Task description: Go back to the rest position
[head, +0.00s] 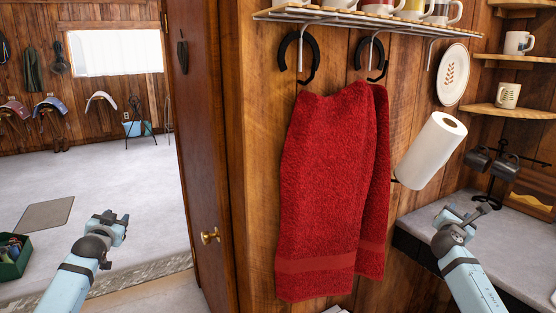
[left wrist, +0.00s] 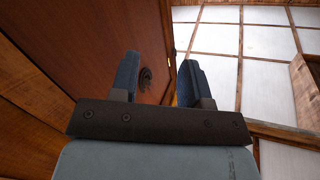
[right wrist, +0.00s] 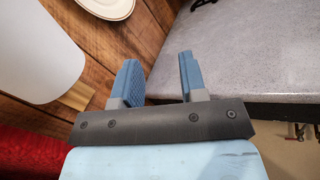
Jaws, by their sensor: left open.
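My left gripper (head: 117,218) is at the lower left of the head view, in front of the open doorway. In the left wrist view its two blue fingers (left wrist: 158,64) stand apart with nothing between them, and the brown door shows beyond. My right gripper (head: 470,212) is at the lower right of the head view, near the grey counter (head: 522,232). In the right wrist view its fingers (right wrist: 158,65) are also apart and empty, with the wooden wall and counter edge behind them.
A red towel (head: 325,190) hangs from black hooks between my arms. A paper towel roll (head: 431,150) is on the wall near my right gripper. A mug stand (head: 496,175) with dark mugs is on the counter. The wooden door (head: 202,140) stands beside the doorway. A green crate (head: 14,262) is on the floor.

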